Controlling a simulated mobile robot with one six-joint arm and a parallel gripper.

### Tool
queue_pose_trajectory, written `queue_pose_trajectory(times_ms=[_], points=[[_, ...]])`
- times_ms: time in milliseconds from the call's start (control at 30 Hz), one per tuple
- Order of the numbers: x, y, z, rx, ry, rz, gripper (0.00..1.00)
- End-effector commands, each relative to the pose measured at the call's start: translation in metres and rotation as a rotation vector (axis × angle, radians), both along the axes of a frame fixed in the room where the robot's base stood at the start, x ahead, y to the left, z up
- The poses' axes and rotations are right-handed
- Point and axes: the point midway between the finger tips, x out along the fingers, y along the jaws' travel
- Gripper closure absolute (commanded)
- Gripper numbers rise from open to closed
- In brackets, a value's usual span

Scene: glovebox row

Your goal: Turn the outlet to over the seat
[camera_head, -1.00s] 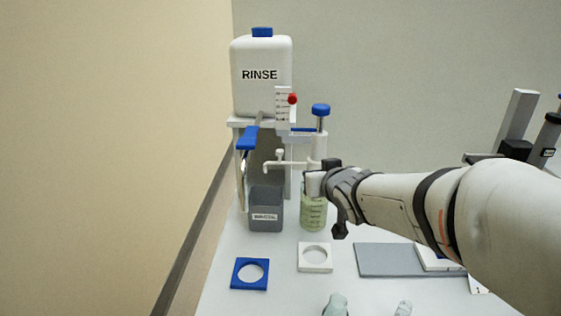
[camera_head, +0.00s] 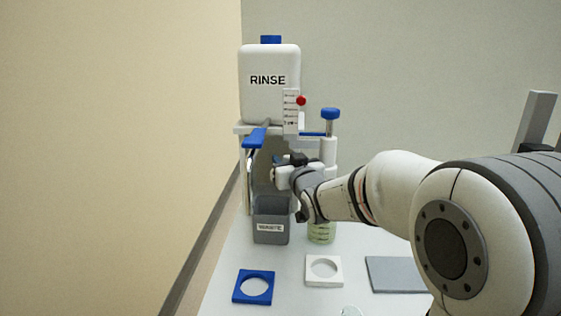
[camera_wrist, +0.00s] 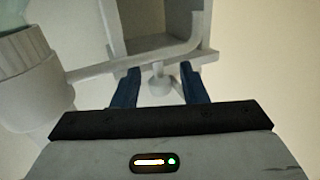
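The outlet is a pale arm that reaches left from the blue-topped dispenser (camera_head: 330,125), toward the waste bin. In the wrist view the outlet arm (camera_wrist: 105,66) crosses above my fingertips, with a small round knob under it. My gripper (camera_wrist: 160,88) has its two blue fingers apart, one on each side of this knob, with gaps showing. In the head view my gripper and wrist cover most of the outlet. Below the dispenser stands a jar (camera_head: 321,233) with greenish contents. A white square ring (camera_head: 324,279) and a blue square ring (camera_head: 253,300) lie in front; I cannot tell which is the seat.
The grey WASTE bin (camera_head: 270,238) stands left of the jar. The white RINSE tank (camera_head: 268,100) sits on a stand behind, with a blue lever (camera_head: 254,138) and a scale with a red knob (camera_head: 301,101). A grey plate (camera_head: 398,275) lies at right.

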Motion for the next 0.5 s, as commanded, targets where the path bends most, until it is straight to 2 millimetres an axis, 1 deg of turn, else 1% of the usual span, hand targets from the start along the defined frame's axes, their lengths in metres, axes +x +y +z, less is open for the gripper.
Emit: queue_pose_trajectory(times_ms=[300, 500], points=[[0.0027, 0.0005, 0.0001, 0.000, 0.000, -0.001, 0.62], [0.0027, 0.0000, 0.0001, 0.000, 0.000, -0.001, 0.78]])
